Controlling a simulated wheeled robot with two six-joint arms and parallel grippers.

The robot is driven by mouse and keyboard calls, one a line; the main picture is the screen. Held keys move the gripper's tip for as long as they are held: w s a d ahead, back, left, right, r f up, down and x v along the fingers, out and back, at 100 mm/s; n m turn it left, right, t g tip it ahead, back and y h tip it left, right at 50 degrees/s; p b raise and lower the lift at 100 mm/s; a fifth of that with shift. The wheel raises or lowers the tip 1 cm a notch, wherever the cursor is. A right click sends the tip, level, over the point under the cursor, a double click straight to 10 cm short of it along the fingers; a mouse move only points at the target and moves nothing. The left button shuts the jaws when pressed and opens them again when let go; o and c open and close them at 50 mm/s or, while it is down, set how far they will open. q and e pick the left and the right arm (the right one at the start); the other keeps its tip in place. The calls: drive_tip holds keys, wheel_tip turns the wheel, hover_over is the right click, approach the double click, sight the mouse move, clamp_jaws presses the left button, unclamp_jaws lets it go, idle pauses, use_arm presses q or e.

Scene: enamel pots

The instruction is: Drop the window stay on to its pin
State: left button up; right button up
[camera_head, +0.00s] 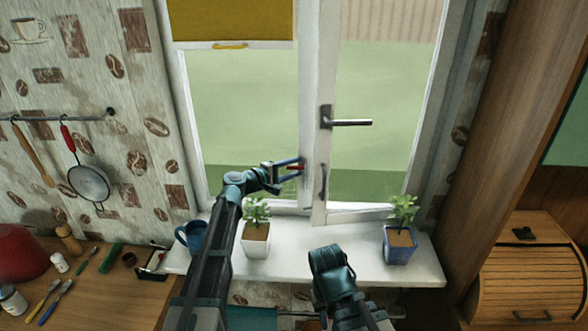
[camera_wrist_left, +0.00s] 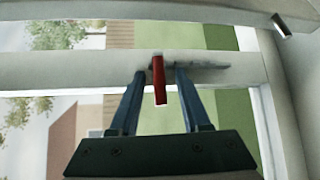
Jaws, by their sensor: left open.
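A dark, slender fitting (camera_head: 322,183), which looks like the window stay, lies along the white window frame below the window handle. In the left wrist view the dark fitting (camera_wrist_left: 205,67) runs along a white frame bar. A red piece (camera_wrist_left: 158,82) shows between my left fingers, and I cannot tell whether it joins the dark fitting. My left gripper (camera_head: 302,168) is open at the window, its fingers on either side of the red piece with gaps between. My right gripper (camera_head: 332,265) is low in front of the sill; its fingertips are unclear. I cannot make out the pin.
A dark window handle (camera_head: 350,122) sticks out above. On the white sill (camera_head: 310,250) stand a white plant pot (camera_head: 256,243), a blue plant pot (camera_head: 399,248) and a blue mug (camera_head: 188,237). A wooden bread box (camera_head: 530,280) stands right.

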use_arm(q)
clamp_jaws()
idle(1.4)
